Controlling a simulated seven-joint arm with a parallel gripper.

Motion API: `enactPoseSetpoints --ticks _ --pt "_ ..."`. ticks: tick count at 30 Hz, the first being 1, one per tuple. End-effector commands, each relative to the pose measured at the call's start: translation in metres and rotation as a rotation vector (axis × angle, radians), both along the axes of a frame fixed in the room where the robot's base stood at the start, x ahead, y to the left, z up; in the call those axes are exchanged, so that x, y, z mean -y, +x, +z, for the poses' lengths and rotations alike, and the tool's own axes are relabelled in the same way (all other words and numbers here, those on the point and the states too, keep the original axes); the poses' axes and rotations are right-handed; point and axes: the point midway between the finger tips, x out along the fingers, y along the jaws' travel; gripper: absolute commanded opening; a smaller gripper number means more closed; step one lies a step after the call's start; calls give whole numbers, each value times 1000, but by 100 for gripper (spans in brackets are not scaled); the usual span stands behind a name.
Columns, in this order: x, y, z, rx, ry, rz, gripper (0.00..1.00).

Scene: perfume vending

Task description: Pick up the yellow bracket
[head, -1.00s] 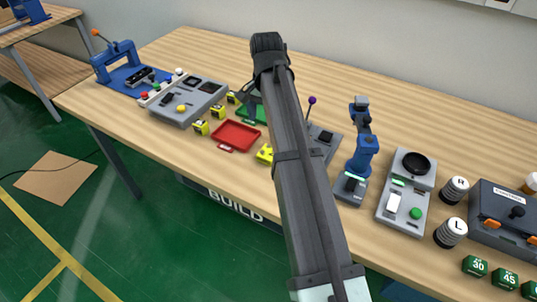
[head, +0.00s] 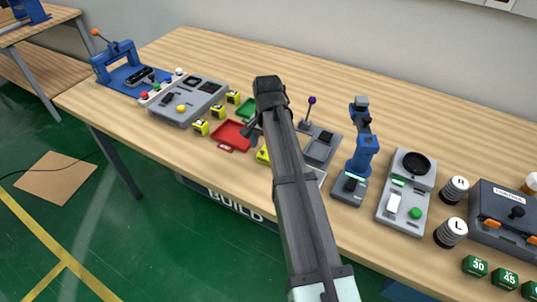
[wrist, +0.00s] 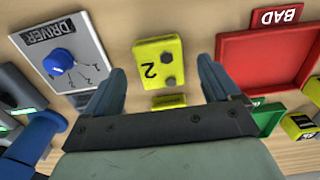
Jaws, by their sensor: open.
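The yellow bracket (wrist: 158,62) lies on the table in the wrist view, marked with a 2 and showing two dark holes. A lower yellow part (wrist: 168,101) of it shows just before my gripper's palm. In the head view only a sliver of the bracket (head: 263,156) shows beside my arm, which hides the rest. My gripper (wrist: 161,74) is open and empty, with one finger on each side of the bracket in the picture. The fingers look apart from it; their exact height above it is hard to tell.
A red tray (wrist: 298,87) marked BAD lies right of the bracket in the wrist view, with a green tray (wrist: 269,117) nearby. A grey DRIVER panel (wrist: 70,18) with a blue knob (wrist: 58,62) is at left. Several yellow blocks (head: 200,128) stand near the red tray.

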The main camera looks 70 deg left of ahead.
Motion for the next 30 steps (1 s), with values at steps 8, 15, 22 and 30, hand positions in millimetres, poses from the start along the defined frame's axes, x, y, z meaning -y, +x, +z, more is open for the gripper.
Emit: enactPoseSetpoints --ticks 8,15,22,30 --pt "0 0 -24 0 0 0 89" --pt "0 0 -23 0 1 0 82" --pt "0 0 -23 0 1 0 60" --pt "0 0 -23 0 1 0 34"
